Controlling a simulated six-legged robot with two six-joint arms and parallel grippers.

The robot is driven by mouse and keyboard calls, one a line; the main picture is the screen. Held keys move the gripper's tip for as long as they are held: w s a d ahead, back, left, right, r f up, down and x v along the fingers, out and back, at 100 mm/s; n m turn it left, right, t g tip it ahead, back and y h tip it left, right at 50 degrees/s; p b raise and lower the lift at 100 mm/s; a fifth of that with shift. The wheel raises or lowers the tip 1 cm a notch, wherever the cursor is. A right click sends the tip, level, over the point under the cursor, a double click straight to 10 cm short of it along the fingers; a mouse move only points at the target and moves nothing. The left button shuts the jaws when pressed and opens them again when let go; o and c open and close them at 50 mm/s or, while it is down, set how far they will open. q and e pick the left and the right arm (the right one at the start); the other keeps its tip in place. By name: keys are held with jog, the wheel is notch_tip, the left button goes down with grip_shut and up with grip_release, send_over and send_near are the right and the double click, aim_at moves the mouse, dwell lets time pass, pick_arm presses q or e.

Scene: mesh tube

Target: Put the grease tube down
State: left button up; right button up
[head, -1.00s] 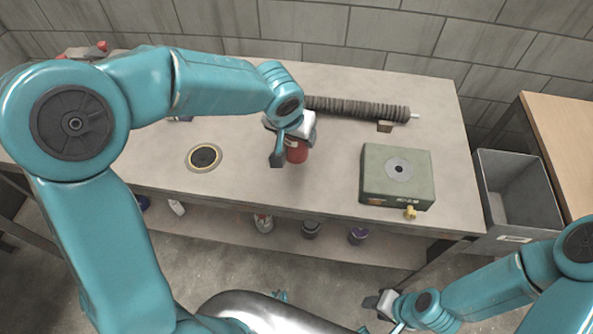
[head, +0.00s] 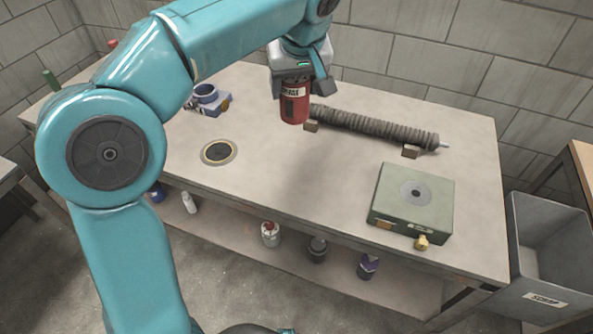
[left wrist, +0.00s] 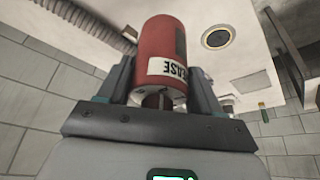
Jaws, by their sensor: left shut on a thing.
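The grease tube (head: 293,103) is a red cylinder with a white label. My left gripper (head: 303,82) is shut on it and holds it upright, with its lower end apparently above the bench (head: 285,205). In the left wrist view the red tube (left wrist: 163,55) sits between the two fingers of the left gripper (left wrist: 160,88), its label upside down. My right gripper is not in view.
A ribbed grey mesh tube (head: 375,127) lies on small blocks behind and right of the grease tube. A green box (head: 412,200) stands at the right, a round dark plate (head: 219,152) at the left, and a blue device (head: 207,98) behind it. A grey bin (head: 548,245) stands beyond the right edge. The bench middle is clear.

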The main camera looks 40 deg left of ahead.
pick_arm(q)
notch_tip(320, 180, down, 18)
jog(key=b, duration=0.3)
jog(key=shift+w+a+f, duration=0.1)
jog(key=shift+w+f, duration=0.05)
jog(key=shift+b, duration=0.3)
jog(key=shift+f, duration=0.1)
jog(key=o, duration=1.2)
jog(key=shift+c, duration=0.2)
